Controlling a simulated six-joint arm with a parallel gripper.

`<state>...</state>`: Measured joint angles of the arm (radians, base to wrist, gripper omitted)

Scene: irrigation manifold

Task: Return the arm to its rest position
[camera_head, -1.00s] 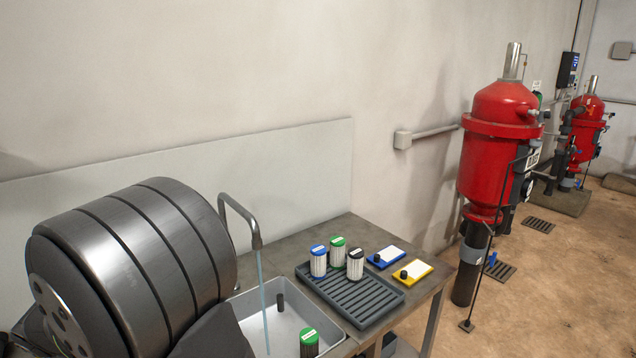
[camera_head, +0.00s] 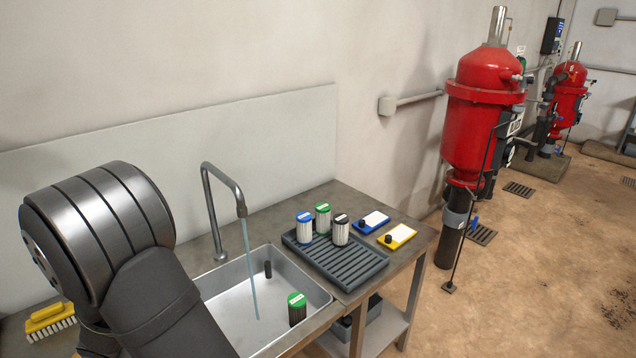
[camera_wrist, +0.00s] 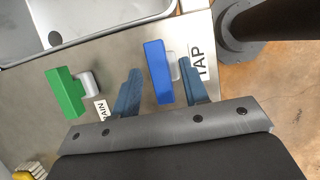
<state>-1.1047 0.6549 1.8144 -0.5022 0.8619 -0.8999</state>
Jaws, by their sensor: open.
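My gripper (camera_wrist: 158,66) shows in the wrist view with its two blue-grey fingers apart and nothing clamped. A blue handle (camera_wrist: 156,72) on a grey stem appears between the fingers, beside a label reading TAP. I cannot tell how far the fingers are above it. A green handle (camera_wrist: 65,96) lies left of the fingers, by a partly hidden label ending in "AIN". In the head view my arm fills the lower left and the gripper is out of sight.
Water runs from the faucet (camera_head: 226,195) into the sink (camera_head: 318,296), where a green-capped cartridge (camera_head: 297,310) stands. A grey rack (camera_head: 345,268) holds several cartridges. Blue (camera_head: 371,221) and yellow (camera_head: 397,236) tags lie beside it. A yellow brush (camera_head: 48,320) is at left.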

